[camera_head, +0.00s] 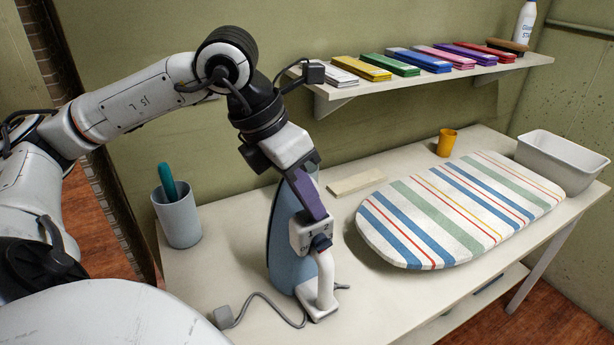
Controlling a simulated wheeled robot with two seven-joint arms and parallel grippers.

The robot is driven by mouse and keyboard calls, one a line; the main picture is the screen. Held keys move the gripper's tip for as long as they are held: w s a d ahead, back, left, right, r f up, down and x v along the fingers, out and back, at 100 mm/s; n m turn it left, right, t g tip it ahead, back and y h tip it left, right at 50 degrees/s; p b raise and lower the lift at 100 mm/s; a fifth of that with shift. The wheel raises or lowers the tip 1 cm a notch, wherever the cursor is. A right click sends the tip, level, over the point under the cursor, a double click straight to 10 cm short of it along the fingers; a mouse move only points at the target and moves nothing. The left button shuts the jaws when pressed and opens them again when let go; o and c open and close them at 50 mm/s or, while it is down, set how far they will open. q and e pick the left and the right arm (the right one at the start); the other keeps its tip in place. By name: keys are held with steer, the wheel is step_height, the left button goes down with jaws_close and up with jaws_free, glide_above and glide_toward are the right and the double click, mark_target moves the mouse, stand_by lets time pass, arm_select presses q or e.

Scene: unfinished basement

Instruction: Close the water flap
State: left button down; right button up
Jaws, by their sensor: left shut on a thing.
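A blue-grey and white iron (282,245) stands upright on its heel on the white table, tip up, with its white handle (326,285) facing right. A pale block with small markings (305,235) shows on its upper front. My left gripper (318,214) reaches down from above with purple fingers, shut on the upper front of the iron. The fingers cover that spot, so I cannot make out the water flap or its position. My right gripper is out of view.
The iron's cord and plug (223,317) lie at the front of the table (205,275). A cup (178,220) with a teal item stands left. A striped ironing board (455,210), orange cup (447,142) and grey bin (562,160) are right. A shelf (345,92) of coloured boxes hangs above.

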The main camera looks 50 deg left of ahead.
arm_select(q)
steer(key=shift+d+f+y+p, duration=0.15)
steer(key=shift+d+y+p, duration=0.15)
steer(key=shift+y, duration=0.3)
steer(key=shift+t, duration=0.3)
steer(key=c, duration=1.9)
jaws_free()
steer(key=shift+c, duration=0.2)
steer(key=shift+s, duration=0.1)
steer(key=d+v, duration=0.1)
steer(key=v, duration=0.9)
steer(key=shift+a+p, duration=0.4)
steer(key=shift+a, duration=0.1)
